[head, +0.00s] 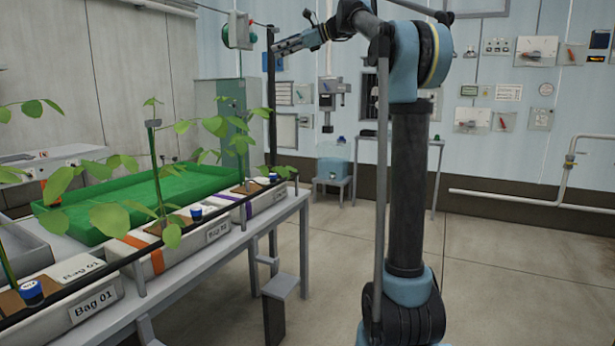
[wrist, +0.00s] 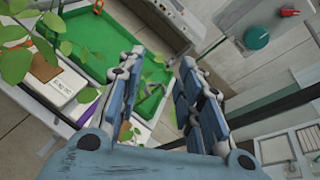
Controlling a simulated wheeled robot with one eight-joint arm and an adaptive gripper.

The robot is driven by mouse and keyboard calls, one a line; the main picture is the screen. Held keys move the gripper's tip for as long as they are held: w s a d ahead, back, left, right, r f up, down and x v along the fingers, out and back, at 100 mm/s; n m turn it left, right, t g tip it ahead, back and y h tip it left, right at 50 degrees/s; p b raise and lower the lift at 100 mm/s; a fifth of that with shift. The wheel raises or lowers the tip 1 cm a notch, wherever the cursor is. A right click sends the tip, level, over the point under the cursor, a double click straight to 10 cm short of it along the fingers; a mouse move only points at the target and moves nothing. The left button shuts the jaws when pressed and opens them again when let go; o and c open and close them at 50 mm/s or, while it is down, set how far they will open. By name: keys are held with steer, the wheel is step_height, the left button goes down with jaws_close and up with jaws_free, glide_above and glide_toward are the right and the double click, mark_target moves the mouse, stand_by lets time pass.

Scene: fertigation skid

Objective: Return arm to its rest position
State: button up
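My arm is raised, with a dark upright link and a blue joint at the top. My gripper (head: 282,46) is held high at the top middle of the head view and points left, above the bench and clear of it. In the wrist view my gripper (wrist: 163,62) shows its blue and black fingers standing apart with a gap between them. Nothing is held in that gap; the green tray and floor show through it.
A bench with a green tray (head: 108,237), plants and grow bags such as Bag 01 (head: 92,307) stands at left. A green-and-white wall device (head: 238,31) is close to my gripper. A small table (head: 398,138) stands by the back wall. Floor at right (head: 520,270) is clear.

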steer(key=s+d+f+n+h, duration=0.4)
steer(key=s+d+f, duration=0.5)
steer(key=s+f, duration=0.6)
steer(key=s+d+f+n+g+h, duration=0.1)
steer(key=s+d+f+n+h, duration=0.4)
steer(key=f, duration=2.2)
steer(key=s+d+f+n+h, duration=0.5)
steer(key=s+d+f, duration=0.9)
steer(key=s+f, duration=0.8)
steer(key=s+n, duration=0.2)
steer(key=s, duration=0.2)
steer(key=shift+d+g, duration=0.15)
steer(key=shift+g, duration=0.15)
steer(key=shift+w+f, duration=0.1)
steer(key=shift+w+f, duration=0.2)
steer(key=shift+w, duration=0.2)
steer(key=shift+s, duration=0.1)
